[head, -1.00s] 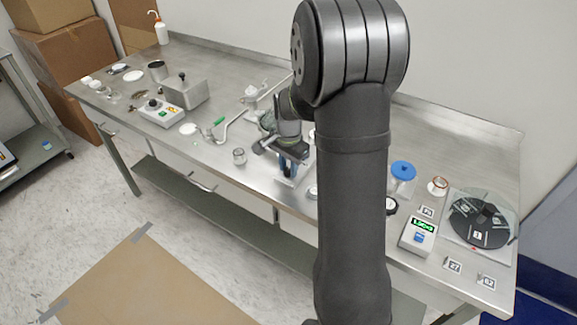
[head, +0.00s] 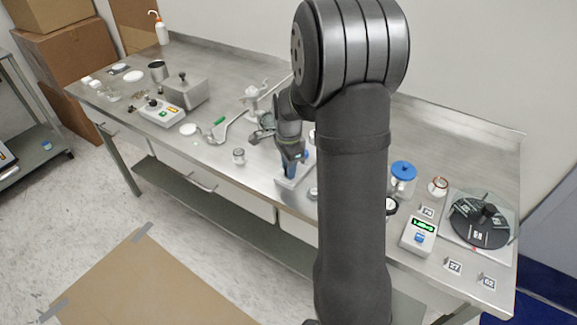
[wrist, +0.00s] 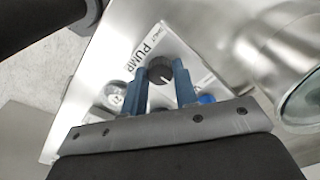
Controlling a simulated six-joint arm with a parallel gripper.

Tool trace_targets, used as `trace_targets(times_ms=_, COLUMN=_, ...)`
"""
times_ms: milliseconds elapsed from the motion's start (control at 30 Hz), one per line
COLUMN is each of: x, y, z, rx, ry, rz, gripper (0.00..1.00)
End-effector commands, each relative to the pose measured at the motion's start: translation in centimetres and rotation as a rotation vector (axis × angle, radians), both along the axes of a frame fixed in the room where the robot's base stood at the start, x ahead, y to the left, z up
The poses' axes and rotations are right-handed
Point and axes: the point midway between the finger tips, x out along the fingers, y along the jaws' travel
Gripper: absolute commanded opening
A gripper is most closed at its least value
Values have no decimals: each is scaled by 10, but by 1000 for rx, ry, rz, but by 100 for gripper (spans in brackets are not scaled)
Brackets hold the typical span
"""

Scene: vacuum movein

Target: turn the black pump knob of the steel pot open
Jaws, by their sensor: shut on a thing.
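In the wrist view, the black pump knob (wrist: 161,72), with a white pointer line, sits on a light panel labelled PUMP (wrist: 147,50). My gripper (wrist: 161,80) has its two blue fingers on either side of the knob and is shut on it. In the head view my gripper (head: 290,170) points down at the front-middle of the bench, and the knob is hidden there. A large shiny steel surface, seemingly the steel pot (wrist: 262,50), fills the right of the wrist view beside the panel.
A small glass jar (head: 239,156) stands left of my gripper in the head view. A steel box (head: 185,92) stands farther left.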

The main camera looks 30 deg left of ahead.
Motion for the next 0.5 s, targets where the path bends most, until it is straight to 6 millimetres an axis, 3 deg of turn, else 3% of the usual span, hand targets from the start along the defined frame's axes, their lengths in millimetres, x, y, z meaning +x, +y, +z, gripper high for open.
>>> trace_targets(times_ms=233, x=0, y=0, z=1, rx=2, ry=-1, rz=-1, gripper=4)
trace_targets(times_ms=267, x=0, y=0, z=1, rx=2, ry=-1, rz=-1, gripper=29)
trace_targets(times_ms=367, x=0, y=0, z=0, rx=1, ry=-1, rz=-1, gripper=48)
trace_targets(times_ms=500, x=0, y=0, z=0, rx=1, ry=-1, rz=0, gripper=49)
